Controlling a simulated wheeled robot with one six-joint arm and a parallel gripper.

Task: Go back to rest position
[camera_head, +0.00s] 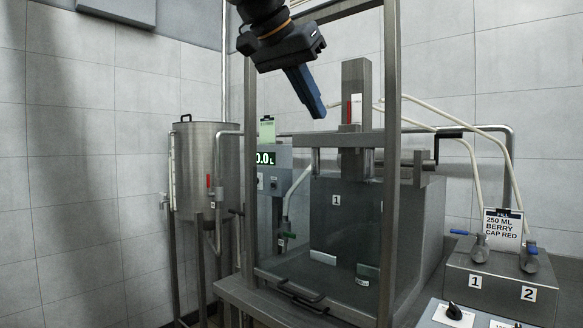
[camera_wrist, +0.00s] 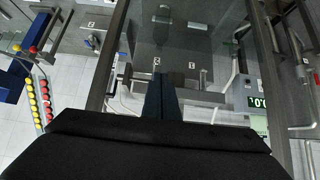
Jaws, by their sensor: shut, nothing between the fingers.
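My gripper (camera_head: 318,112) hangs from the arm at the top middle of the head view, fingers pointing down and slightly right.
A steel tank (camera_head: 205,165) stands at left beside a display box (camera_head: 272,175). A valve block (camera_head: 500,285) with blue levers and a sign (camera_head: 502,229) sits at right. Red and yellow round items (camera_wrist: 40,95) show at the left of the wrist view.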

